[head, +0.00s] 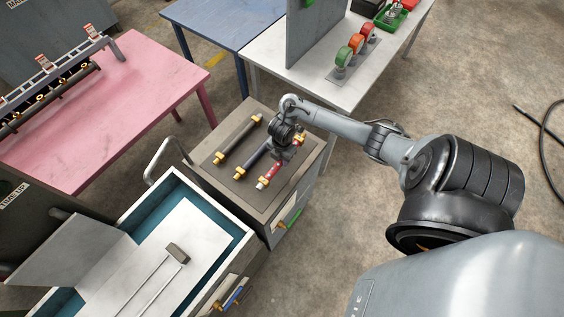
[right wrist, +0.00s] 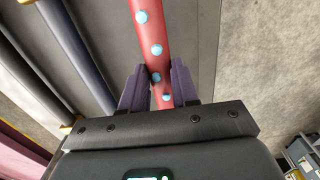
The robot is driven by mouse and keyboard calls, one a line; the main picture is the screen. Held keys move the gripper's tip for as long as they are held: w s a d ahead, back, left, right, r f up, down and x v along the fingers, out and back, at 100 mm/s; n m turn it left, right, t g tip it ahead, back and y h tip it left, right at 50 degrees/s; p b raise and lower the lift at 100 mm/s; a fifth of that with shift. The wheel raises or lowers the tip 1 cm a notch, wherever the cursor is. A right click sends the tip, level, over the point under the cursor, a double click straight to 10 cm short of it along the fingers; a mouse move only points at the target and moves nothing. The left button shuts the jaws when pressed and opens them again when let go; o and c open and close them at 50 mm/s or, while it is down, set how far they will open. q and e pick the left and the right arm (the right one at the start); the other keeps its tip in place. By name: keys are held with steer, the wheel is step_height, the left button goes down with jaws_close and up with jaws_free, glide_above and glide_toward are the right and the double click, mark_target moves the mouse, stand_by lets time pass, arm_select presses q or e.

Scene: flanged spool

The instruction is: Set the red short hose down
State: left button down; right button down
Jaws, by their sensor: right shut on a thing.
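My right gripper (head: 285,152) covers part of the hose in the head view. I cannot tell whether the hose touches the cabinet top. My left gripper is not in view.
A dark grey hose (head: 240,141) and a dark bluish hose (head: 252,161) lie to the left on the same top. An open drawer (head: 213,207) with a hammer-like tool (head: 178,253) is in front. A pink table (head: 120,110) stands left and a white table (head: 310,82) behind.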

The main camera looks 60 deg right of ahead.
step_height(320, 180, down, 3)
steer(key=shift+f+b, duration=0.2)
steer(key=shift+b, duration=0.15)
steer(key=c, duration=0.8)
jaws_free()
steer(key=shift+c, duration=0.2)
